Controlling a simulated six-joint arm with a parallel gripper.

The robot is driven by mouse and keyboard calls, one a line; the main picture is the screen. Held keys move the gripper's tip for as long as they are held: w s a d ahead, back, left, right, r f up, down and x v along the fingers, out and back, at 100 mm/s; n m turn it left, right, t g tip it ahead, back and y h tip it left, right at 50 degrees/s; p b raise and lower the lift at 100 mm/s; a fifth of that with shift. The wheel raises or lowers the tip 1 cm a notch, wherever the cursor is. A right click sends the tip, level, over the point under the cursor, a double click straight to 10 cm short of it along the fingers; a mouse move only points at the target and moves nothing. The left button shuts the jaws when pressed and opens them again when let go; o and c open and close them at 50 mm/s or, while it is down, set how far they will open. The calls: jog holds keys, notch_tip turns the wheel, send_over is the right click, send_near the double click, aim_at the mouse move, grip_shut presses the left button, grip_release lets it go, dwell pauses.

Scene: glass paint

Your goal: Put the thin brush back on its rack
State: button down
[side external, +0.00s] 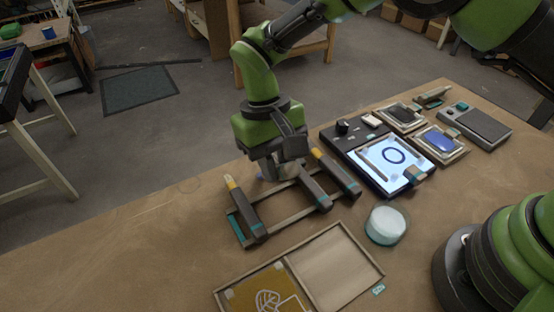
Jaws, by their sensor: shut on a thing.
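The rack (282,221) is a low grey frame with teal end pieces on the near part of the bench. A dark brush with a yellow end (246,210) lies across its left part, and another brush with a yellow end (337,173) lies across its right part. Between them is a dark handle (315,188) with a teal band, which I take to be the thin brush. My gripper (276,172) points down at the rack's far side, shut at this handle's far end. The jaws hide that end, and I cannot tell whether the handle rests fully on the rack.
A round pale pot (386,225) stands right of the rack. A framed panel with a leaf drawing (268,291) lies in front. A lit glass plate with a blue ring (398,168) lies behind right, with paint trays (440,144) beyond. The bench is clear at left.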

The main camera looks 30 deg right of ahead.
jog(key=c, duration=1)
grip_release()
jog(key=shift+f, duration=0.1)
jog(key=shift+v, duration=6.2)
